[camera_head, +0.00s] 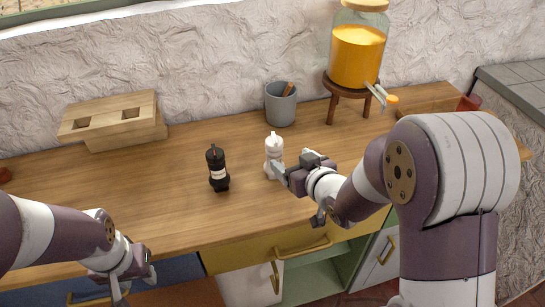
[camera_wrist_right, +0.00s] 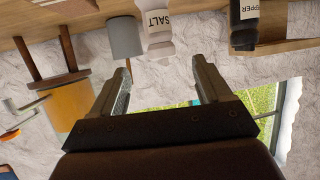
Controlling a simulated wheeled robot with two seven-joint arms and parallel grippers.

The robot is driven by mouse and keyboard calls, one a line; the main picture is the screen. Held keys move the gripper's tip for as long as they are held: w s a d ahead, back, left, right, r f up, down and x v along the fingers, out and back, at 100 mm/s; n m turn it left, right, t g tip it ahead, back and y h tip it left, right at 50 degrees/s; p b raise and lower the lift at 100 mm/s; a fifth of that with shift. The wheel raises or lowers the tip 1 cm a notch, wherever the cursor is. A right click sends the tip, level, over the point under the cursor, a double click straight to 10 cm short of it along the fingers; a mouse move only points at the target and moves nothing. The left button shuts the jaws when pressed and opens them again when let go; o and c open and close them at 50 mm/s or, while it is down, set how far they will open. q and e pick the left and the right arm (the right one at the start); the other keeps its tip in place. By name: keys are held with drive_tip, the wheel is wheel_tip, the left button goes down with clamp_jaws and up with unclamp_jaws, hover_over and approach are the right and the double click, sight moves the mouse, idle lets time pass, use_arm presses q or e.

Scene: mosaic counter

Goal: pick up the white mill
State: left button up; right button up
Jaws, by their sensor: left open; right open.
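The white mill (camera_head: 274,148) stands upright on the wooden counter, right of the black mill. In the right wrist view the white mill (camera_wrist_right: 157,38), labelled SALT, appears upside down just beyond the open fingers, roughly centred between them. My right gripper (camera_head: 281,172) is open beside the white mill, and its fingers hide part of the mill's lower body in the head view. The right gripper's open fingers (camera_wrist_right: 160,72) hold nothing. My left gripper (camera_head: 138,275) is low at the left, in front of the counter edge, open and away from the mill.
The black mill (camera_head: 217,168), labelled as pepper, stands left of the white one. A grey cup (camera_head: 281,104) stands behind. A juice dispenser (camera_head: 357,55) on a wooden stand (camera_head: 348,90) is at the back right. A wooden block (camera_head: 115,120) sits back left. The left counter is mostly clear.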

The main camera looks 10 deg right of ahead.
sight(278, 151)
drive_tip(key=x, duration=1.1)
drive_tip(key=shift+w+a+f, duration=0.1)
drive_tip(key=shift+w+f, duration=0.1)
drive_tip(key=shift+f, duration=0.1)
drive_tip(key=shift+s, duration=0.1)
drive_tip(key=shift+s+r, duration=0.1)
drive_tip(key=shift+r, duration=0.05)
drive_tip(key=c, duration=1.2)
drive_tip(key=shift+o, duration=0.2)
